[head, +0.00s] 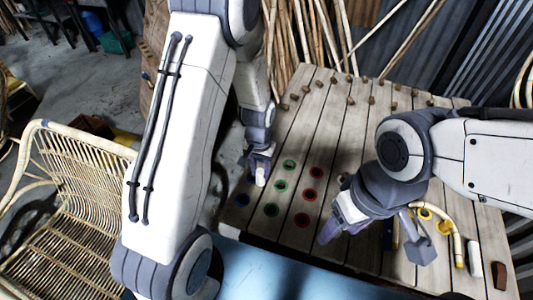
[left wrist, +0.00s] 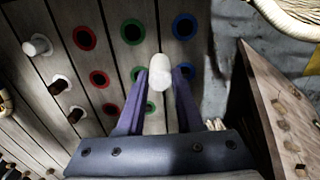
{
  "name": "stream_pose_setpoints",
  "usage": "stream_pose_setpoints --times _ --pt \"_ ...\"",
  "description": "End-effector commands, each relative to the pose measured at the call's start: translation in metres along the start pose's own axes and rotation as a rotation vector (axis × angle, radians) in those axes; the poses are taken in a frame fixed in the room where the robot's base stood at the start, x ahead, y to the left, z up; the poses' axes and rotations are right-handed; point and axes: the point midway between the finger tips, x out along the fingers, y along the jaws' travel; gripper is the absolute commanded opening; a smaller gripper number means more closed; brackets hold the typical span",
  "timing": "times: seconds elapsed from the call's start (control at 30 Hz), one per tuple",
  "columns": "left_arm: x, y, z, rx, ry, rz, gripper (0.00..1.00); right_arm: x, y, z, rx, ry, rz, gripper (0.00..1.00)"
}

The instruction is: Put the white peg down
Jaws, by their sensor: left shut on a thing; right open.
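My left gripper (head: 258,160) is shut on the white peg (head: 261,178), pointing down over the plank table (head: 232,228). In the left wrist view the peg (left wrist: 159,70) stands between the two purple fingers (left wrist: 160,85), its rounded white end beyond their tips. That end appears near the middle-row green-ringed hole (left wrist: 137,75) and blue-ringed hole (left wrist: 185,72); I cannot tell whether it touches the planks. My right gripper (head: 343,228) is open, low over the table right of the red-ringed holes (head: 302,220). Part of the hole grid is hidden by my left gripper.
Another white peg (left wrist: 38,46) stands left of the red-ringed holes in the left wrist view. Several brown pegs line the back. A rattan chair (head: 75,175) stands left.

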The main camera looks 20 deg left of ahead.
Motion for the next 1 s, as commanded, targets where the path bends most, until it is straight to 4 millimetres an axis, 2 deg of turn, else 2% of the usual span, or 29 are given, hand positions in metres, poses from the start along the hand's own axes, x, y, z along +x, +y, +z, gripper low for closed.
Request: stream_pose_setpoints --times 0.03,0.1,0.3,0.4,0.57,0.67,1.0 --pt "0.009 0.004 -0.017 0.022 0.007 0.000 0.00 0.012 0.001 0.001 0.000 0.000 0.000 0.62" --pt "0.013 0.010 -0.041 0.058 0.007 0.000 0.00 0.023 0.002 0.001 0.000 0.000 0.000 0.62" --pt "0.012 0.034 -0.107 0.169 0.008 0.000 0.00 0.051 0.004 0.003 -0.001 0.000 0.000 0.62" --pt "0.006 0.046 -0.129 0.213 0.005 0.000 0.00 0.060 0.004 0.004 -0.001 0.000 0.000 0.62" --pt "-0.001 0.057 -0.145 0.254 0.001 0.000 0.00 0.065 0.005 0.004 -0.002 0.000 0.000 0.62" --pt "0.000 0.050 -0.148 0.260 -0.002 0.000 0.00 0.061 0.004 0.004 -0.002 0.000 0.000 0.62" --pt "0.043 -0.023 -0.153 0.258 -0.004 0.001 0.00 0.039 0.003 0.002 -0.002 0.000 0.000 0.62"
